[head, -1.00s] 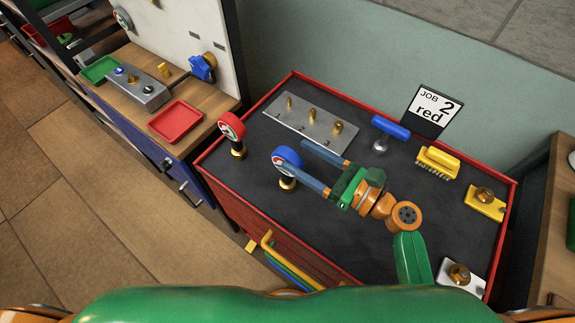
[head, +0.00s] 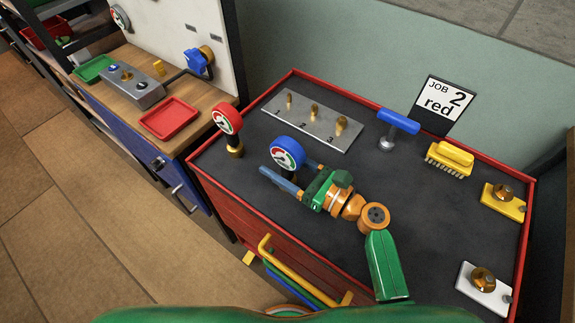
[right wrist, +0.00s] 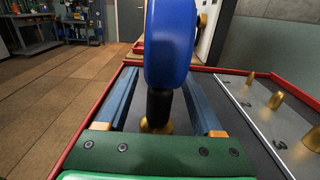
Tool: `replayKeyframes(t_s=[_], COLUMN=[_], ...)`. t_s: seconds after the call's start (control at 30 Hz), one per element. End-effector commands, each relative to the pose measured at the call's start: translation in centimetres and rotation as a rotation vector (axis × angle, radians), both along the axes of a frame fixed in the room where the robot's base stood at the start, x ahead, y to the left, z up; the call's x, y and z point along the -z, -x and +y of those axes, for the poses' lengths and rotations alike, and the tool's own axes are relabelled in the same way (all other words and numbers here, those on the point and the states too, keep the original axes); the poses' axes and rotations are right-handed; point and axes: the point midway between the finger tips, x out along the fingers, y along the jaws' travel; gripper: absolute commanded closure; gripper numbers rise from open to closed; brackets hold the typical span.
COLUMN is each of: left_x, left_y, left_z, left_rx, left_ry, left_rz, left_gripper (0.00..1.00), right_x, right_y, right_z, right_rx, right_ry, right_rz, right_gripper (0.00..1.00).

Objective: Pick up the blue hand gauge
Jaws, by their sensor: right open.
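The blue hand gauge (head: 287,152) stands upright on the dark top of the red-rimmed cabinet, its round dial facing the front. My right gripper (head: 284,168) is open, with one finger on each side of the gauge below its head. In the right wrist view the blue gauge head (right wrist: 170,45) and its black stem (right wrist: 158,105) stand between the two blue fingers (right wrist: 159,78). A gap shows on both sides of the stem. The brass foot is partly hidden behind the palm. My left gripper is not in view.
A red gauge (head: 229,120) stands just left of the blue one. Behind is a grey plate (head: 290,127) with brass pegs. A blue-handled tool (head: 398,121), a yellow brush (head: 450,156) and a "JOB 2 red" sign (head: 444,102) are to the right. The cabinet has a raised red rim (head: 240,205).

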Motion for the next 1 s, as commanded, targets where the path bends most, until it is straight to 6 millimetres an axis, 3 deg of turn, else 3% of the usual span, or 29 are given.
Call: replayKeyframes(t_s=[0.1,0.3,0.37,0.57,1.0], left_x=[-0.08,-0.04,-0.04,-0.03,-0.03], left_y=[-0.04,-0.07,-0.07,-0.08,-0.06], left_z=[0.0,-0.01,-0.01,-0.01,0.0], left_rx=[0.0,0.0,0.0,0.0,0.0], left_ry=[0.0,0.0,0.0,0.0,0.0], left_rz=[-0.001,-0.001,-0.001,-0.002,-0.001], left_gripper=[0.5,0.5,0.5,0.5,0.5], right_x=[0.0,0.13,0.13,0.13,0.14], right_y=[-0.81,-0.87,-0.87,-0.86,-0.86], right_z=[1.1,1.2,1.18,1.17,1.15], right_rx=[0.0,0.0,0.001,0.001,0.001], right_ry=[-0.001,0.002,0.002,0.002,0.002], right_rz=[0.001,0.001,0.001,0.001,0.001], right_gripper=[0.32,0.32,0.46,1.0,1.0])
